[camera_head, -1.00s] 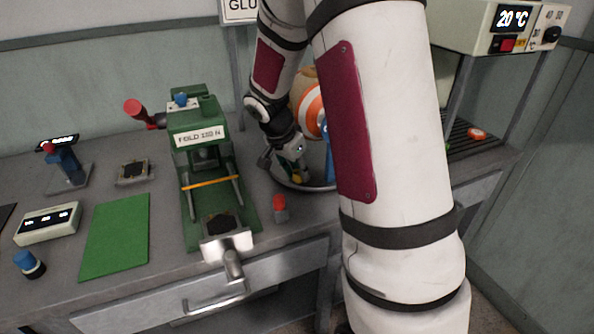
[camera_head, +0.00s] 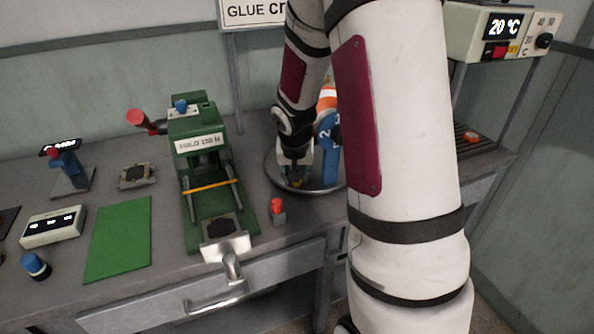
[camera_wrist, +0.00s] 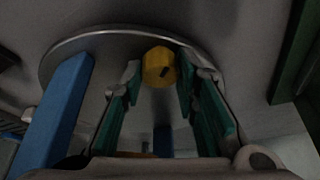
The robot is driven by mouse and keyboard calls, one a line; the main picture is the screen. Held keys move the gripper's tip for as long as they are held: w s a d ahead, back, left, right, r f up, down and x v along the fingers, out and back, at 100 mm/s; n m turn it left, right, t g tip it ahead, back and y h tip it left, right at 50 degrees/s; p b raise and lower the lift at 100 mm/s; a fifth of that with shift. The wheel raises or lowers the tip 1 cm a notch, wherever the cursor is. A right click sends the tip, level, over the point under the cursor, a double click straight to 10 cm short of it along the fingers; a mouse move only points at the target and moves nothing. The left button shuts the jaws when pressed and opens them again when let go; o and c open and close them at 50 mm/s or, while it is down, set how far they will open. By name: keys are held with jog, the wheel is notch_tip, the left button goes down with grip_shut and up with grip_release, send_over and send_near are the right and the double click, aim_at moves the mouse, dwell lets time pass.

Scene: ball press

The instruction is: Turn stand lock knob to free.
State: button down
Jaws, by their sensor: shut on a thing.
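The yellow lock knob (camera_wrist: 159,62), with a dark mark on its face, sits on the round grey plate of the stand (camera_wrist: 107,43). In the head view, the plate's rim (camera_head: 326,190) shows around my gripper (camera_head: 296,178). In the wrist view, my gripper (camera_wrist: 159,82) has its two green-sided fingers on either side of the knob, shut on it. The stand's blue upright (camera_head: 328,142) is right of my gripper in the head view. It shows at left in the wrist view (camera_wrist: 55,115). In the head view, the knob is mostly hidden by my fingers.
An orange and white ball (camera_head: 327,97) is partly hidden behind my arm. A green press (camera_head: 205,165) and a small red-topped part (camera_head: 278,211) stand left of the plate. A green mat (camera_head: 118,238) lies further left. A temperature box (camera_head: 500,30) is at the upper right.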

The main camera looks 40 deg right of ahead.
jog(key=shift+n, duration=0.3)
jog(key=c, duration=1.2)
grip_release()
jog(key=shift+c, duration=0.2)
jog(key=v, duration=1.2)
